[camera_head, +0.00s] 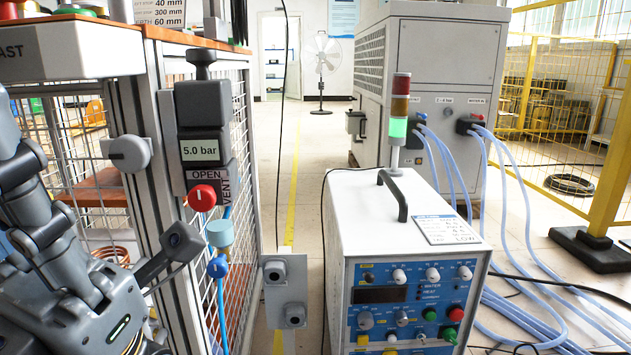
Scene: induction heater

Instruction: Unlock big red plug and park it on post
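A red round part (202,196) with a white mark sits on the front of the dark unit labelled 5.0 bar, beside the OPEN and VENT label; I cannot tell whether it is the big red plug. Below it are a light-blue cylinder (220,233) and a blue round part (218,267) with a blue hose. A grey plate (286,325) carries two dark blocks with round faces; I cannot tell whether either is the post. My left gripper (150,280) is at lower left, left of and below the red part and apart from it. My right gripper is not in view.
A metal frame with mesh panels (240,130) stands at left, with a round grey knob (127,153) on it. A white control box (405,220) with a signal tower (398,125) stands at right, with blue hoses (515,210) beyond.

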